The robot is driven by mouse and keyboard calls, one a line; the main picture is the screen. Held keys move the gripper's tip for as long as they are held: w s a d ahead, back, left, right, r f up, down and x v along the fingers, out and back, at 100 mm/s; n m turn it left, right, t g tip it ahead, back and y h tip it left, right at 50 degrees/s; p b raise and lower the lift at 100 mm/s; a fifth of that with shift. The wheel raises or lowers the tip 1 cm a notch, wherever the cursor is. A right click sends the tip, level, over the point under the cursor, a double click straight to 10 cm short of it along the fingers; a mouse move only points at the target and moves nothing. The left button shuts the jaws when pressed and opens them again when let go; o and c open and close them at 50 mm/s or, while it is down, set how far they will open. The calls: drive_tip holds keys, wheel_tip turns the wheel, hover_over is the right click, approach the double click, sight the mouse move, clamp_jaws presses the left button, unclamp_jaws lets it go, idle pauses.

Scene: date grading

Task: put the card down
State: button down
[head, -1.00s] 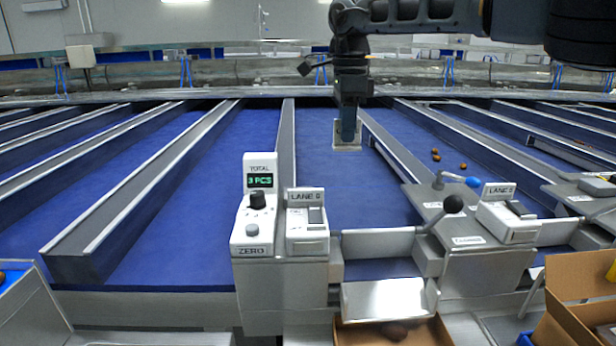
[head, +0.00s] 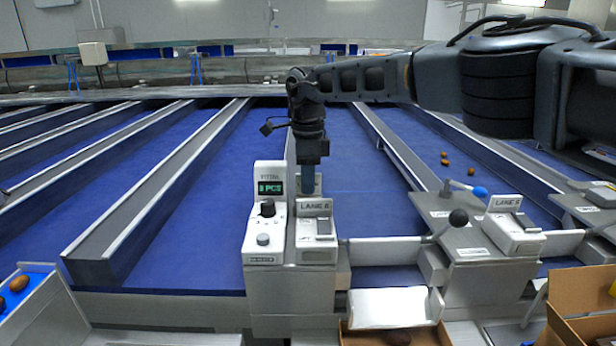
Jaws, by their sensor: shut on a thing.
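My gripper (head: 308,187) points down just behind the lane box (head: 316,229) with the "LANE" plate. Its jaws are shut on the card (head: 318,184). Only a small pale edge of the card shows beside the fingers, and its lower part is hidden. Whether the card touches anything below cannot be told.
A white counter (head: 264,222) with a green display stands left of the lane box. Several dates (head: 445,162) lie on the blue lane at right. A cardboard box (head: 575,290) is at lower right.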

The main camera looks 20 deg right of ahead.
drive_tip(key=shift+f, duration=0.15)
drive_tip(key=c, duration=1.1)
unclamp_jaws()
drive_tip(key=shift+c, duration=0.2)
wheel_tip(320, 180, up, 12)
drive_tip(key=b, duration=0.2)
